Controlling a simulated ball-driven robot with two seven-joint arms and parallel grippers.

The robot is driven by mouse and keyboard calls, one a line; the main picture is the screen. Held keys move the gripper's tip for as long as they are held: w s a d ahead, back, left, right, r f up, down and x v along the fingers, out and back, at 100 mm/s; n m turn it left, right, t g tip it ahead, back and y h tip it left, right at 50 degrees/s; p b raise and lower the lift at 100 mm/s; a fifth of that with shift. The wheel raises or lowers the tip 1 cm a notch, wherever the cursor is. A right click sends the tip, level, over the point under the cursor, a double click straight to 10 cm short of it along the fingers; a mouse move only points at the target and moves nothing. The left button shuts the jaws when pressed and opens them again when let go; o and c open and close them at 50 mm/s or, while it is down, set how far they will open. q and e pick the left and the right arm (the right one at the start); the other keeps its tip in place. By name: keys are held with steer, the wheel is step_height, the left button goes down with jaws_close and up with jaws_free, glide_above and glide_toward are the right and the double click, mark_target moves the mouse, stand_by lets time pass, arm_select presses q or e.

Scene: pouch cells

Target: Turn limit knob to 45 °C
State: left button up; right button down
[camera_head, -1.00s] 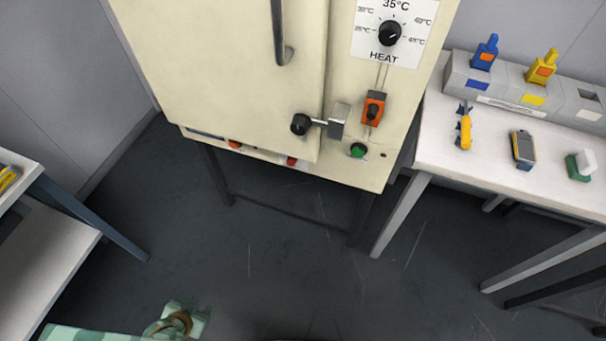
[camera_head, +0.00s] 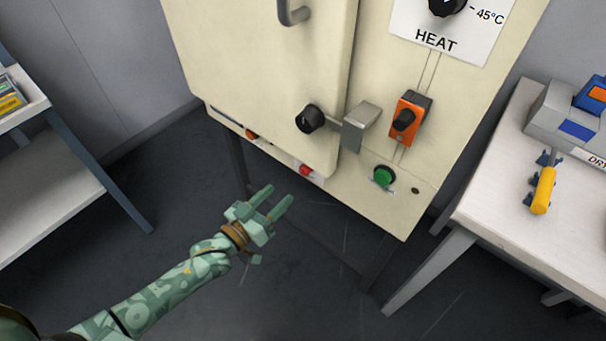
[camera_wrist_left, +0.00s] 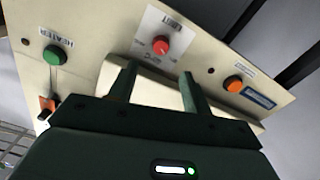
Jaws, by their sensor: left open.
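The limit knob is a red knob (camera_wrist_left: 161,45) on a white plate marked in the left wrist view; its pointer and scale are too small to read. In the head view a red knob (camera_head: 305,171) shows low on the cream oven (camera_head: 270,60), below the door. My left gripper (camera_head: 276,196) is open and empty, below and left of that knob, apart from it. In the left wrist view its fingers (camera_wrist_left: 158,72) spread below the red knob, one to each side. My right gripper is not in view.
A green button (camera_head: 383,176), an orange switch (camera_head: 407,120) and a door latch (camera_head: 358,128) are near the knob. The black HEAT knob (camera_head: 447,5) is cut off at the top. Tables stand left and right (camera_head: 480,200). The floor below the oven is clear.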

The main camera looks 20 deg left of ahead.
mark_target(302, 172)
arm_select(q)
steer(key=b+x, duration=0.1)
steer(key=x, duration=0.2)
steer(key=b+x, duration=0.1)
steer(key=x, duration=0.2)
steer(key=b+x, duration=0.1)
steer(key=x, duration=0.1)
steer(key=shift+w+d+f, duration=0.15)
steer(key=shift+w+f, duration=0.2)
steer(key=shift+w, duration=0.05)
steer(key=shift+w+d+r, duration=0.15)
steer(key=shift+w+r, duration=0.05)
steer(key=shift+w, duration=0.3)
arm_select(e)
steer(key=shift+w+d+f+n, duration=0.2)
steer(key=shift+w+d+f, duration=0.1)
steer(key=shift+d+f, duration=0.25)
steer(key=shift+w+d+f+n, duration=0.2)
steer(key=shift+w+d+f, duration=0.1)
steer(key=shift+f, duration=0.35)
arm_select(q)
steer(key=c, duration=1)
